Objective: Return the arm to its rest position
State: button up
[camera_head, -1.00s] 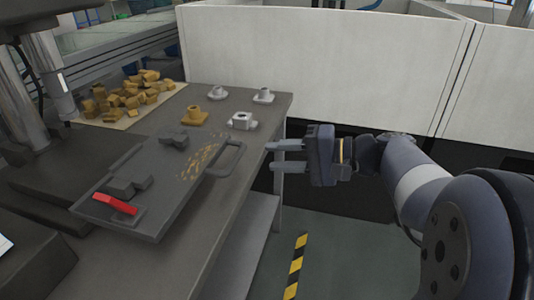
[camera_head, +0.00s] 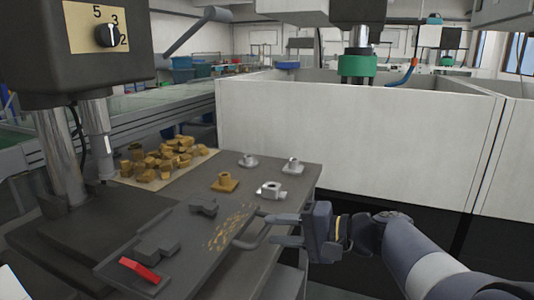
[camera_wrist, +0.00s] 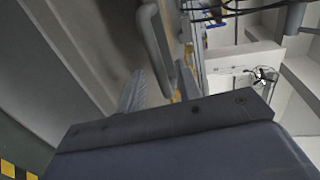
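My gripper (camera_head: 267,229) is at the right edge of the worktable in the head view. Its two fingers point left and stand apart, with nothing seen held between them. The fingertips overlap the handle of the dark grey tray (camera_head: 190,240) in the picture; I cannot tell whether they touch it. The wrist view shows the tray handle (camera_wrist: 156,45) just beyond the fingers. My arm stretches from the lower right, bent and low beside the table.
The table (camera_head: 295,178) bears brass pieces (camera_head: 165,160), a brass flanged part (camera_head: 224,183) and pale flanged parts (camera_head: 270,190). A machine with a dial (camera_head: 108,35) stands left. A white-walled tank (camera_head: 350,135) with a green-collared spindle (camera_head: 357,66) above it stands behind the arm.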

aim_at(247, 225)
jog(key=shift+x, duration=2.2)
jog(key=shift+d, duration=0.1)
jog(key=p+v, duration=0.1)
jog(key=v, duration=1)
jog(key=x, duration=1.4)
jog(key=shift+w+r+b, duration=0.1)
jog(key=shift+r+b, duration=0.25)
jog(key=shift+r, duration=0.15)
